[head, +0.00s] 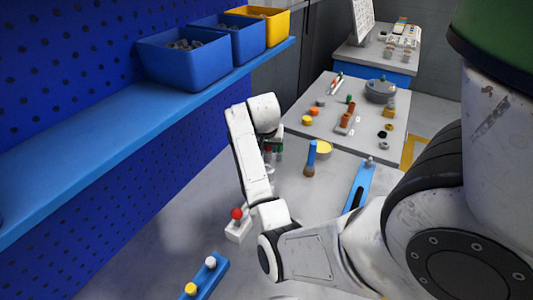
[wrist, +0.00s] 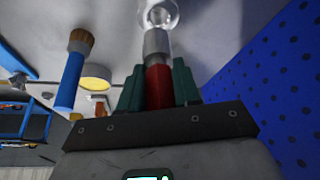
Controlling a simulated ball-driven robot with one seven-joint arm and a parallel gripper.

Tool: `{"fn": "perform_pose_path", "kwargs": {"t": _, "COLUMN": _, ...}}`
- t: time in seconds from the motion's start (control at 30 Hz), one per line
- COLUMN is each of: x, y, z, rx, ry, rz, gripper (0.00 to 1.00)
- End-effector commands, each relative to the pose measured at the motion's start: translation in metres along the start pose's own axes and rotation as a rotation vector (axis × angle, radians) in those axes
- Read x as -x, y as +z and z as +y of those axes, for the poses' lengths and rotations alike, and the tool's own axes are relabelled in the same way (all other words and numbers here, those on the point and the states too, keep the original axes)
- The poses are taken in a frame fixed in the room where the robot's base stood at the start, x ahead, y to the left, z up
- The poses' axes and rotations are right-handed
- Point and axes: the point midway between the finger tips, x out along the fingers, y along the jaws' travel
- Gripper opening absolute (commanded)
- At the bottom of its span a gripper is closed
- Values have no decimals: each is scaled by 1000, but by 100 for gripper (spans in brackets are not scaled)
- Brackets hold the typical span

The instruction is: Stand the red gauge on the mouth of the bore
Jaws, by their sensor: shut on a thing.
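The red gauge (wrist: 158,86) is between the green fingers of my gripper (wrist: 158,84), which is shut on it. Its red part sits between the fingers, and a grey cylindrical end (wrist: 156,42) extends out past them. A pale, shiny rounded shell (wrist: 160,13) lies just beyond that end, cut off by the top of the wrist view. I cannot tell whether the grey end touches it, and the mouth of the bore is not clear. In the head view my gripper (head: 272,150) is small and partly hidden by my arm, above the grey table.
A blue-handled brush (head: 311,158) stands beside a yellow-topped bowl (head: 323,149), right of my gripper. A red-knobbed white block (head: 238,228) and blue bars (head: 360,186) are nearby. A blue shelf (head: 150,120) with bins runs along the left wall.

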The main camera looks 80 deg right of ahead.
Motion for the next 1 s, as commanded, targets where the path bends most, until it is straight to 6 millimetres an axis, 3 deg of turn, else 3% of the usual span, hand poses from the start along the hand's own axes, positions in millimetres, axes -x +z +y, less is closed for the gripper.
{"fn": "perform_pose_path", "kwargs": {"t": 0.33, "x": -32, "y": 12, "z": -5, "rx": 1, "ry": -1, "rz": 0, "gripper": 0}}
{"fn": "perform_pose_path", "kwargs": {"t": 0.77, "x": -39, "y": 15, "z": -6, "rx": 0, "ry": -1, "rz": 1, "gripper": 0}}
{"fn": "perform_pose_path", "kwargs": {"t": 0.8, "x": -39, "y": 15, "z": -5, "rx": 0, "ry": -1, "rz": 0, "gripper": 34}}
{"fn": "perform_pose_path", "kwargs": {"t": 1.0, "x": -39, "y": 15, "z": -5, "rx": 0, "ry": -1, "rz": 0, "gripper": 53}}
